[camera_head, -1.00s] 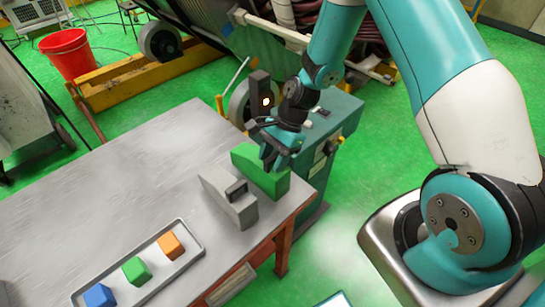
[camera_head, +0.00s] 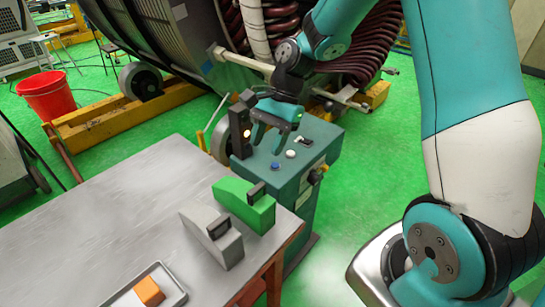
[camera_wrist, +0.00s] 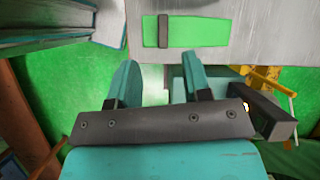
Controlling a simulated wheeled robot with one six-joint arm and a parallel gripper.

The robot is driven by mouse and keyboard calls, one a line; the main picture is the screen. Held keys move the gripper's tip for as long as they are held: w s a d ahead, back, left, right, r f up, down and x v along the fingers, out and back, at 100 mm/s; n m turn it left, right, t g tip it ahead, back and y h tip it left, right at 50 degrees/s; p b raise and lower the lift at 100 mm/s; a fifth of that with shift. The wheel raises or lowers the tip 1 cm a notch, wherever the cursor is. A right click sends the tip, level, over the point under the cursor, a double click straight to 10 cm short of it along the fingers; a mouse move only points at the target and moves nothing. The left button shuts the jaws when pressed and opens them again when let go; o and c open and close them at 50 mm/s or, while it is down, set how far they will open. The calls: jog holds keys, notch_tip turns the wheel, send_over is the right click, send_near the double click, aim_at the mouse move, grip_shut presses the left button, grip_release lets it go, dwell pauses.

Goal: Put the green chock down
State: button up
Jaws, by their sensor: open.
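The green chock (camera_head: 245,203) rests on the grey table near its right edge, with a dark handle on its top. In the wrist view the chock (camera_wrist: 205,34) lies ahead of the fingertips on the table, apart from them. My gripper (camera_head: 270,140) is open and empty, above the teal control cabinet and behind the chock. In the wrist view my gripper (camera_wrist: 157,75) shows two teal fingers spread with nothing between them.
A grey chock (camera_head: 214,237) stands beside the green one. A tray (camera_head: 172,280) with an orange block (camera_head: 149,291) sits at the table's front. The teal cabinet (camera_head: 305,165) with buttons stands beyond the table. A red bucket (camera_head: 47,96) is far left.

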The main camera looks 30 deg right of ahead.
jog(key=s+a+r+n, duration=0.3)
jog(key=s+r+n, duration=0.1)
jog(key=s+n, duration=0.2)
jog(key=s+a+r+n+t, duration=0.1)
jog(key=s+a+r+n, duration=0.2)
jog(key=s+n, duration=0.4)
jog(key=s+a+r+n+h, duration=0.1)
jog(key=s+a+r+n, duration=0.3)
jog(key=s+n, duration=0.2)
jog(key=shift+s+a+r+t, duration=0.2)
jog(key=shift+s+r+t, duration=0.15)
jog(key=shift+s+t, duration=0.05)
